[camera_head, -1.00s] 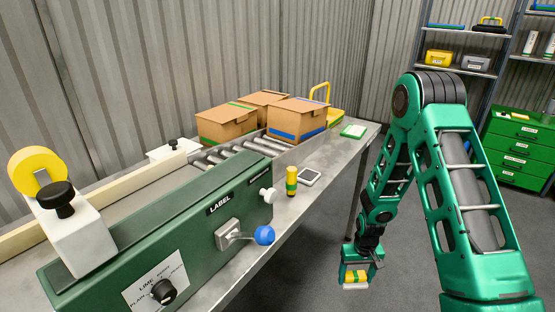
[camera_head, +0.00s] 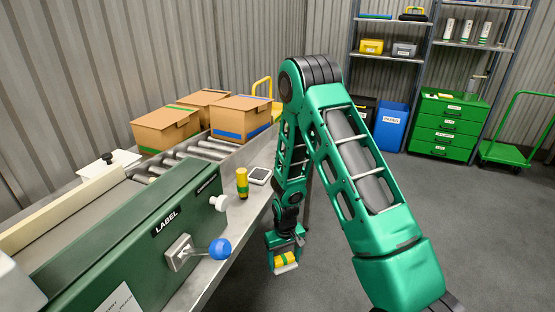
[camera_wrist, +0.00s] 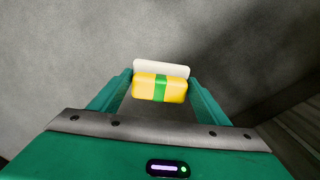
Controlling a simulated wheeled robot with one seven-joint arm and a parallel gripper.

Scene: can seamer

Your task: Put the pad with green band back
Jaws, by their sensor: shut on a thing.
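The pad with green band (camera_wrist: 146,86) is a yellow block with a green stripe around its middle and a white layer on its far side. It also shows small and low in the head view (camera_head: 281,261). My gripper (camera_wrist: 161,88) is shut on it, one finger at each end. In the head view my gripper (camera_head: 284,262) hangs over the floor, to the right of the bench edge. The pad touches nothing but the fingers.
The green label machine (camera_head: 165,235) with a blue-knobbed lever (camera_head: 219,248) stands left. Cartons (camera_head: 240,117) stand behind. A shelf, green drawers (camera_head: 449,122) and a green trolley (camera_head: 507,152) stand far right.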

